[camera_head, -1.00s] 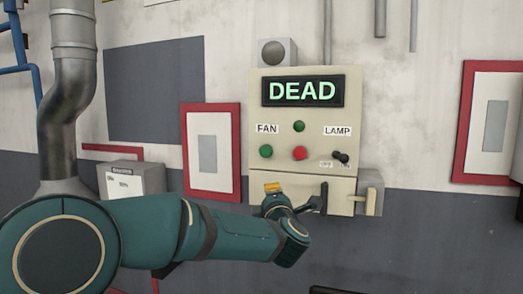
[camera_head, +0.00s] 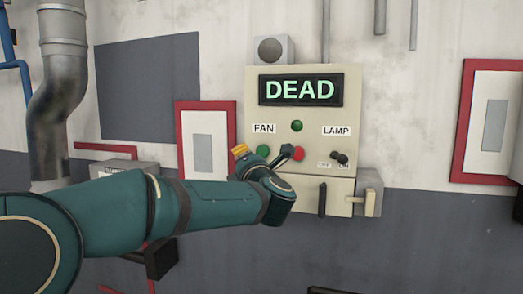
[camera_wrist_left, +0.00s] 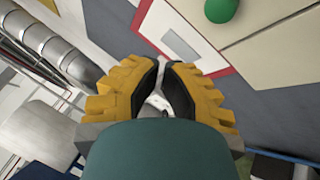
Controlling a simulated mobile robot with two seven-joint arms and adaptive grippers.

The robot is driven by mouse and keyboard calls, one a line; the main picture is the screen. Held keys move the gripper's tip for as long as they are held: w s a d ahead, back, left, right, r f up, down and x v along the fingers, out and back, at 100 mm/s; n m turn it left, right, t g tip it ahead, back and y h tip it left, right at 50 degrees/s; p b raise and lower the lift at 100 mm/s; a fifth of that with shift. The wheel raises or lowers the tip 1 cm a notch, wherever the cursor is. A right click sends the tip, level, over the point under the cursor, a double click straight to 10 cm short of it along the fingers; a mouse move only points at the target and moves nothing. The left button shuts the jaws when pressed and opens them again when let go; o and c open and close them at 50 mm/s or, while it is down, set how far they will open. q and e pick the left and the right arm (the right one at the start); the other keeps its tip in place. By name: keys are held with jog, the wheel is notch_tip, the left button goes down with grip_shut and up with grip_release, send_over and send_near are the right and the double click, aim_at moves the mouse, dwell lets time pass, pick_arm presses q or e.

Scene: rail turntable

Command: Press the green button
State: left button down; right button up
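A cream control panel (camera_head: 350,105) on the wall carries a green button (camera_head: 263,151) under the FAN label. A second round green piece (camera_head: 297,126) sits higher, at the middle. A red button (camera_head: 298,153) sits right of the FAN one. My left gripper (camera_head: 240,150) is in front of the panel's lower left, its yellow finger just left of the FAN green button in the picture. In the wrist view the fingers (camera_wrist_left: 164,64) come together at their tips with nothing between them; a green button (camera_wrist_left: 221,8) shows at the top edge, apart from them. My right gripper is out of view.
The panel display (camera_head: 300,90) reads DEAD. A lamp switch (camera_head: 340,158) is at the panel's lower right, with a dark handle (camera_head: 322,200) below. A red-framed plate (camera_head: 207,135) is on the wall to the left, beyond it a pipe (camera_head: 60,110).

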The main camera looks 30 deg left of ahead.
aim_at(263, 151)
pick_arm(q)
jog(key=shift+w+a+p, duration=0.3)
jog(key=shift+w+p, duration=0.25)
jog(key=shift+w, duration=0.65)
jog(key=shift+w+a+p, duration=0.25)
jog(key=shift+w+p, duration=0.25)
jog(key=shift+w, duration=0.65)
jog(key=shift+w+a+p, duration=0.3)
jog(key=shift+w+p, duration=0.25)
jog(key=shift+w, duration=0.65)
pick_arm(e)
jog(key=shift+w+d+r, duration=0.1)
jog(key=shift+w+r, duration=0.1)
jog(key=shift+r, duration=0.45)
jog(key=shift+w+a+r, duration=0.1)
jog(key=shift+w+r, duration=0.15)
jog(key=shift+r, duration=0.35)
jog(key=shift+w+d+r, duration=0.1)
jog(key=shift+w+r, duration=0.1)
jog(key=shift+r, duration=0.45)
pick_arm(q)
jog(key=shift+w, duration=0.15)
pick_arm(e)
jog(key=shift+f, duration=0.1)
pick_arm(q)
jog(key=shift+w+a, duration=0.1)
jog(key=shift+w, duration=0.2)
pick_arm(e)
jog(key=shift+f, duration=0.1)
